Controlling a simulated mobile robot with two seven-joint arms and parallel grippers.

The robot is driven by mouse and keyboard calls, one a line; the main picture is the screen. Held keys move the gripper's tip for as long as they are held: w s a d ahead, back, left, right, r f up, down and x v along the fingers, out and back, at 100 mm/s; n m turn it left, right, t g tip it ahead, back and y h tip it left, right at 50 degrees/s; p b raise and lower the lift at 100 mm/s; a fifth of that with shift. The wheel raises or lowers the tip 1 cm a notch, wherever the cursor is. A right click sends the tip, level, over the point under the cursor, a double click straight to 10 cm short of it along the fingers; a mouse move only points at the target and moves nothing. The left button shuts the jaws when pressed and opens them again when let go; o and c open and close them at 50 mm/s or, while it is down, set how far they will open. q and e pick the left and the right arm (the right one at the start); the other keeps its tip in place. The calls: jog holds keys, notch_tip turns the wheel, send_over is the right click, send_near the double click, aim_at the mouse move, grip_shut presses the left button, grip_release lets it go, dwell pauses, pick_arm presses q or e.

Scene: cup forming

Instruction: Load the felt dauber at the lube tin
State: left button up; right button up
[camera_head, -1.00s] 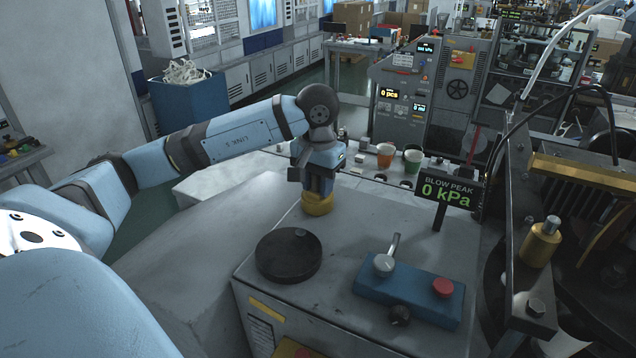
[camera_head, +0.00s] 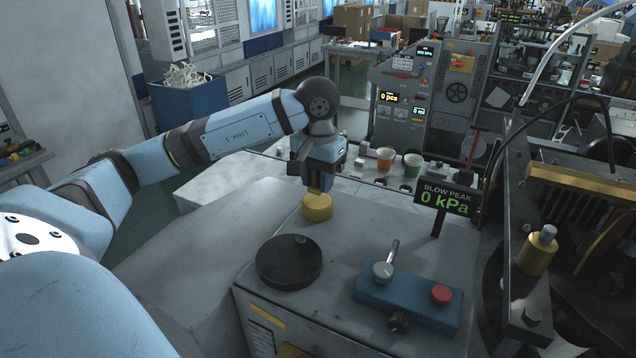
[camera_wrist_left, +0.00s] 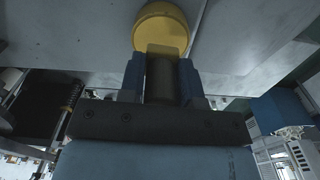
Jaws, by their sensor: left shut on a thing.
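The lube tin (camera_head: 317,208) is a round yellow tin standing near the far edge of the grey machine top. My left gripper (camera_head: 316,180) is above it, pointing down, shut on the felt dauber. The dauber's yellow lower part (camera_head: 314,191) shows between the fingers and the tin. In the left wrist view the dauber (camera_wrist_left: 161,78) is a dark block with a yellowish end, between the two blue fingers, and its end overlaps the tin (camera_wrist_left: 160,22). I cannot tell whether the end touches the tin. My right gripper is not in view.
A round dark disc (camera_head: 289,262) and a blue control box (camera_head: 408,303) with a lever and red button stand nearer on the machine top. A kPa sign (camera_head: 447,197) stands to the right. Orange (camera_head: 385,158) and green (camera_head: 412,164) cups stand beyond.

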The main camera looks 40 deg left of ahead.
pick_arm(q)
jog(key=shift+r+p, duration=0.8)
jog(key=shift+r, duration=1.3)
jog(key=shift+f, duration=0.1)
